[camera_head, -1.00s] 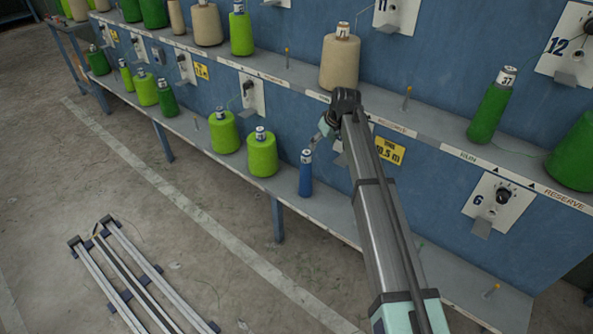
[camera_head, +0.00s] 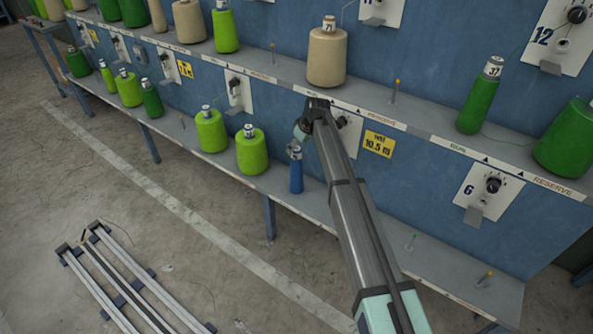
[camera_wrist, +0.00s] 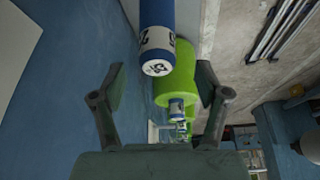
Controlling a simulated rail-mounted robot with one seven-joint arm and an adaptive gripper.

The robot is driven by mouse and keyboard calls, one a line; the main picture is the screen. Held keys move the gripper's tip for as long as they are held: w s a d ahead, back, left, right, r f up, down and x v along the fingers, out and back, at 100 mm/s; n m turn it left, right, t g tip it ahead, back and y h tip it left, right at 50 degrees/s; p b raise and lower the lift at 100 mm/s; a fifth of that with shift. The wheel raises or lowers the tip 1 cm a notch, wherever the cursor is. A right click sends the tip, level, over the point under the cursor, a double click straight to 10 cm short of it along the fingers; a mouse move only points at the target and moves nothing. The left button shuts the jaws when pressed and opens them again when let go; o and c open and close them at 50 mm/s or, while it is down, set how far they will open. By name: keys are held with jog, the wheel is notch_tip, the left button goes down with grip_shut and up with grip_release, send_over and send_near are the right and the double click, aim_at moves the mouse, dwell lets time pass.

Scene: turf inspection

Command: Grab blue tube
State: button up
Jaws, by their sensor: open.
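The blue tube (camera_head: 296,175) stands upright on the lower shelf (camera_head: 225,170) in the head view, right of two lime green cones. My gripper (camera_head: 297,148) is at the top of the tube, and its fingers partly cover the tube's upper end. In the wrist view the blue tube (camera_wrist: 157,35) comes in from the top edge, with its white labelled end facing the camera. My gripper (camera_wrist: 160,82) is open there, one finger on each side, and the tube's end lies in line with the gap between the fingertips. Contact cannot be told.
Lime green cones (camera_head: 252,150) stand close left of the tube. A beige cone (camera_head: 327,55) is on the upper shelf above my arm. The blue machine panel (camera_head: 400,180) rises behind. Metal rails (camera_head: 110,280) lie on the floor. The lower shelf is mostly clear to the right.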

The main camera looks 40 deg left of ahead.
aim_at(295, 154)
jog(key=shift+d+x, duration=0.15)
jog(key=shift+x, duration=1.45)
jog(key=shift+d+x, duration=0.1)
jog(key=shift+x, duration=1.5)
jog(key=shift+w, duration=0.15)
grip_shut()
